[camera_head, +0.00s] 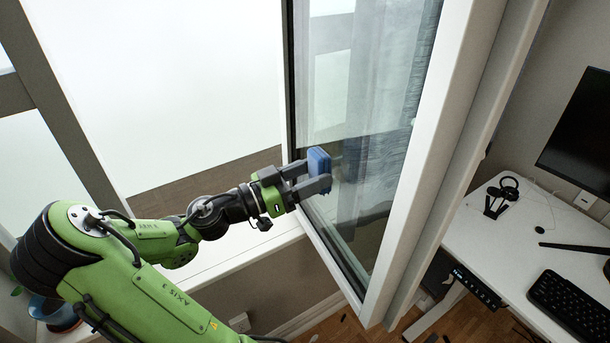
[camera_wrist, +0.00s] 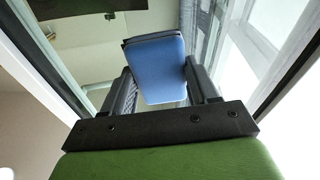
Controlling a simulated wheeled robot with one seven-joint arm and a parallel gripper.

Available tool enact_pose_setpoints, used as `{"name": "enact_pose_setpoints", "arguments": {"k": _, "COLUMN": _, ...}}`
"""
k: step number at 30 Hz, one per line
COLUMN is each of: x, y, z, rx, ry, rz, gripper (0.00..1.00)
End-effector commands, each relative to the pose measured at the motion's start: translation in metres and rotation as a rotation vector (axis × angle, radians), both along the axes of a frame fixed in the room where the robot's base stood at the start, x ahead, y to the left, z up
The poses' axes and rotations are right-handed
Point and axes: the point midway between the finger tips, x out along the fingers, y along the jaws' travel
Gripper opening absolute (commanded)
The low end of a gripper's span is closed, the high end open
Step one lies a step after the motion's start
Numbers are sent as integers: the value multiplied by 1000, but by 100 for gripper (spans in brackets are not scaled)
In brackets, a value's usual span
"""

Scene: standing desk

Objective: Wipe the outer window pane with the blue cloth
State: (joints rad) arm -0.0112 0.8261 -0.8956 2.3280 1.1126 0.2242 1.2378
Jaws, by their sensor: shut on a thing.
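My gripper (camera_head: 306,180) is shut on the blue cloth (camera_head: 319,161), a folded pad held between the fingers. In the wrist view the blue cloth (camera_wrist: 158,72) sits between the two dark fingers of my gripper (camera_wrist: 160,88). The outer window pane (camera_head: 345,150) is in the open sash, with a white frame to the right and a dark edge to the left. The cloth is in front of the pane's lower left part, close to the glass. I cannot tell whether it touches. A dim reflection shows in the glass beside it.
A white desk (camera_head: 500,240) stands at the right with a monitor (camera_head: 580,130), a keyboard (camera_head: 575,305) and a headset on a stand (camera_head: 500,195). A blue pot (camera_head: 55,312) is on the sill at the lower left. The white sash frame (camera_head: 425,150) borders the pane.

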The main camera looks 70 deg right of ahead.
Motion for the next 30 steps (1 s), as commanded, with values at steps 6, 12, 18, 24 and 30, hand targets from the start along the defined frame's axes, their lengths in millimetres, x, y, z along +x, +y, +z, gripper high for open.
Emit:
{"name": "enact_pose_setpoints", "arguments": {"k": 6, "x": 0, "y": 0, "z": 0, "rx": 0, "ry": 0, "rz": 0, "gripper": 30}}
{"name": "enact_pose_setpoints", "arguments": {"k": 12, "x": -1, "y": -1, "z": 0, "rx": 0, "ry": 0, "rz": 0, "gripper": 30}}
{"name": "enact_pose_setpoints", "arguments": {"k": 18, "x": -4, "y": -4, "z": 0, "rx": 0, "ry": 0, "rz": -1, "gripper": 30}}
{"name": "enact_pose_setpoints", "arguments": {"k": 24, "x": -7, "y": -6, "z": -1, "rx": 1, "ry": -1, "rz": -1, "gripper": 30}}
{"name": "enact_pose_setpoints", "arguments": {"k": 30, "x": -10, "y": -9, "z": -1, "rx": 1, "ry": 0, "rz": 0, "gripper": 30}}
